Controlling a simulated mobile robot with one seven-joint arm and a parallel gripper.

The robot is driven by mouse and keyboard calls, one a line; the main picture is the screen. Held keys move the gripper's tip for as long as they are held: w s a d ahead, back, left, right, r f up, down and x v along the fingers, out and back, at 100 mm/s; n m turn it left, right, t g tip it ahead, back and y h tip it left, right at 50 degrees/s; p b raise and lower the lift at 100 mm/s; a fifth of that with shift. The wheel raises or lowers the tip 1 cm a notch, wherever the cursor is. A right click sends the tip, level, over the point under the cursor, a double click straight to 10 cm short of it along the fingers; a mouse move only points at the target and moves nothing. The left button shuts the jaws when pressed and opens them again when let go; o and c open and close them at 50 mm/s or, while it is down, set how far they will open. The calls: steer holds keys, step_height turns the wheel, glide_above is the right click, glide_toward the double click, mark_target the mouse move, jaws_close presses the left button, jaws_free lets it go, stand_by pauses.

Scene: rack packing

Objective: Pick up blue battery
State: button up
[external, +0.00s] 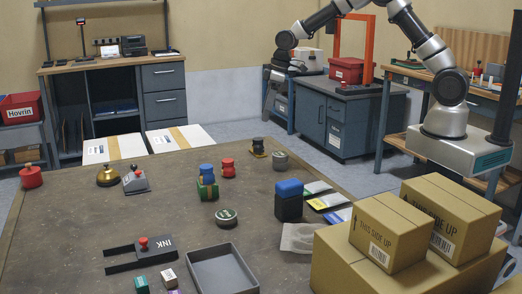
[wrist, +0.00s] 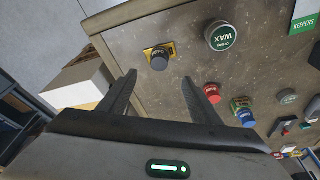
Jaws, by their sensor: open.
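A dark block with a blue top (external: 289,200), the likely blue battery, stands upright on the brown table right of centre. What looks like its dark edge shows at the right border of the wrist view (wrist: 316,56). A smaller blue-topped piece (external: 207,172) sits on a green and yellow block; it also shows in the wrist view (wrist: 242,108). My gripper (wrist: 158,88) is open and empty in the wrist view, high near the table's edge and apart from both. In the external view its fingers are too small to tell.
A black-knobbed stamp (wrist: 159,58) and a round tin (wrist: 222,37) are near my fingers. Flat packets (external: 325,200) lie beside the dark block. Cardboard boxes (external: 390,235) stand at the front right. A grey tray (external: 222,270) is at the front.

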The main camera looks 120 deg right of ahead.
steer(key=w+a+r+n+b, duration=0.1)
steer(key=w+a, duration=0.4)
steer(key=a, duration=0.4)
steer(key=w+a+r+n+b, duration=0.15)
steer(key=w+a, duration=0.35)
steer(key=a, duration=0.5)
steer(key=n+g+y, duration=0.1)
steer(key=n, duration=0.2)
glide_toward(290, 183)
steer(key=f, duration=0.3)
steer(key=w+f+b, duration=0.1)
steer(key=f, duration=0.2)
steer(key=f+b, duration=0.1)
steer(key=f, duration=0.2)
steer(key=shift+w+d+f, duration=0.2)
steer(key=shift+w+f, duration=0.1)
steer(key=shift+w+d+f+b, duration=0.1)
steer(key=shift+f+b, duration=0.3)
steer(key=shift+f, duration=0.95)
steer(key=shift+w+f+b, duration=0.15)
steer(key=shift+f+b, duration=0.25)
steer(key=shift+f, duration=0.95)
steer(key=shift+c, duration=0.2)
steer(key=shift+r, duration=0.1)
jaws_close()
